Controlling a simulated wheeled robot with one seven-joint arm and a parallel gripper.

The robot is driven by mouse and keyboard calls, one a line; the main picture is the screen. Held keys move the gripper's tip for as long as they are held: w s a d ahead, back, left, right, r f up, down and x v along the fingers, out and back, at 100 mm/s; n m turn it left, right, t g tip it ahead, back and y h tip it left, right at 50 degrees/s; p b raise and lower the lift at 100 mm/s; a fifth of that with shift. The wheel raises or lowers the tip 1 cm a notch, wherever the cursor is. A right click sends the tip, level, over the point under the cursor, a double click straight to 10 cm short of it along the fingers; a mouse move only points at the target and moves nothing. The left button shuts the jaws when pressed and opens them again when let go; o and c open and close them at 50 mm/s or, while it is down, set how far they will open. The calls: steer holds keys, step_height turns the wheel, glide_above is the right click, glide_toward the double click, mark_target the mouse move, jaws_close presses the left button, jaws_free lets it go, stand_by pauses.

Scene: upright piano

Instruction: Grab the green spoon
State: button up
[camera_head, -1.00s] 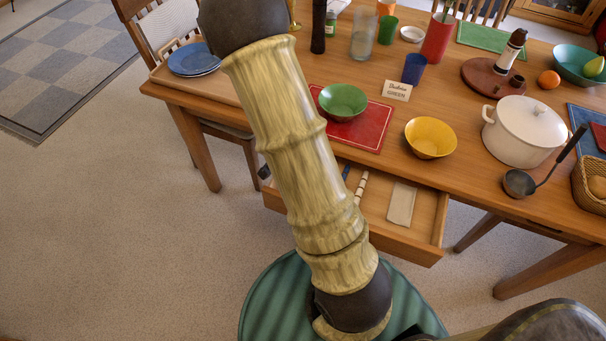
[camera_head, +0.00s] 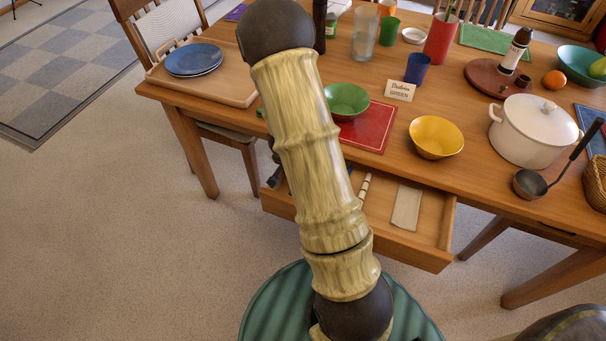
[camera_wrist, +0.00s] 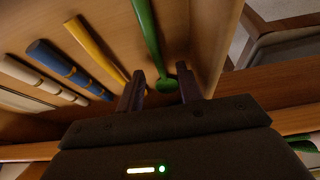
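The green spoon (camera_wrist: 149,32) lies in the open drawer and shows in the wrist view. Its shaft runs from the top edge down to a rounded green end between my fingers. My gripper (camera_wrist: 161,88) is open, with one dark finger on each side of that end. I see a gap on both sides of the green end. In the head view my arm hides the spoon, and only a dark part of my gripper shows by the drawer's left side.
Yellow (camera_wrist: 93,44), blue (camera_wrist: 70,69) and white (camera_wrist: 42,80) utensils lie left of the spoon in the drawer. The drawer wall (camera_wrist: 222,40) stands close on the right. Above the drawer, the table holds a green bowl (camera_head: 347,100), a yellow bowl (camera_head: 436,137) and a white pot (camera_head: 533,132).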

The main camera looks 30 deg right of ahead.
steer(key=x, duration=0.2)
steer(key=shift+d+f, duration=0.1)
steer(key=shift+f, duration=0.2)
jaws_close()
